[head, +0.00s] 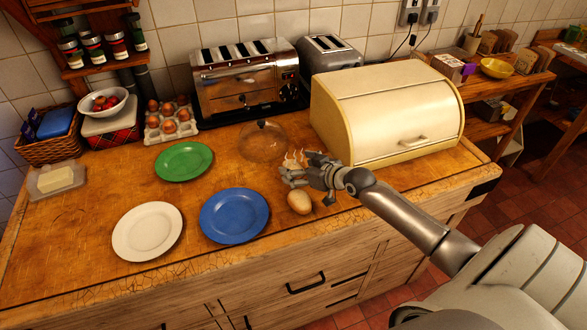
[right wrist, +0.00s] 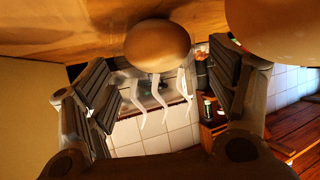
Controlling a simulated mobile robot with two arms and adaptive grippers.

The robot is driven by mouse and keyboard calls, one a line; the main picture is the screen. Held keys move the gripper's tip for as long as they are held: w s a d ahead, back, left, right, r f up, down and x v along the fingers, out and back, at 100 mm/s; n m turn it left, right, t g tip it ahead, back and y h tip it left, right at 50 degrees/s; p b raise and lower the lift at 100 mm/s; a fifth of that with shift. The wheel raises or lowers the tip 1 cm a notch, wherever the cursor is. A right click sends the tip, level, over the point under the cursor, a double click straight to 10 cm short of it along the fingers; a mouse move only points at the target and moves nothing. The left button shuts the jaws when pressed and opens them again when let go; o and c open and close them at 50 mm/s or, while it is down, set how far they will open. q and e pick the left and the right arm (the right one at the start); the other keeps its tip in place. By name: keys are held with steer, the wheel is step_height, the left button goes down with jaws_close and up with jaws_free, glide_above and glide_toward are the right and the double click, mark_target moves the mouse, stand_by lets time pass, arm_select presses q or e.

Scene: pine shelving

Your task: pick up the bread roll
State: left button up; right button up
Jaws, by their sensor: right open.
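A tan, rounded bread roll (head: 299,202) lies on the wooden counter near its front edge, just below my right gripper. My right gripper (head: 306,168) is low over the counter, open and holding nothing. A second brown rounded roll with pale wavy, steam-like strands (head: 293,158) is mostly hidden behind the fingers in the head view. In the right wrist view this brown roll (right wrist: 157,46) sits at the counter, ahead of and between the open fingers (right wrist: 165,95). A large tan rounded shape (right wrist: 283,30) fills that view's upper right corner. My left gripper is not in view.
A cream bread bin (head: 385,115) stands behind and right of my gripper. A clear glass dome (head: 263,141) is to its left. Blue (head: 234,215), white (head: 147,231) and green (head: 183,161) plates lie further left. Toasters (head: 245,80) stand at the back.

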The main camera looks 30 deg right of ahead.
steer(key=shift+x, duration=1.45)
steer(key=shift+c, duration=0.4)
steer(key=c, duration=1)
steer(key=shift+r, duration=0.1)
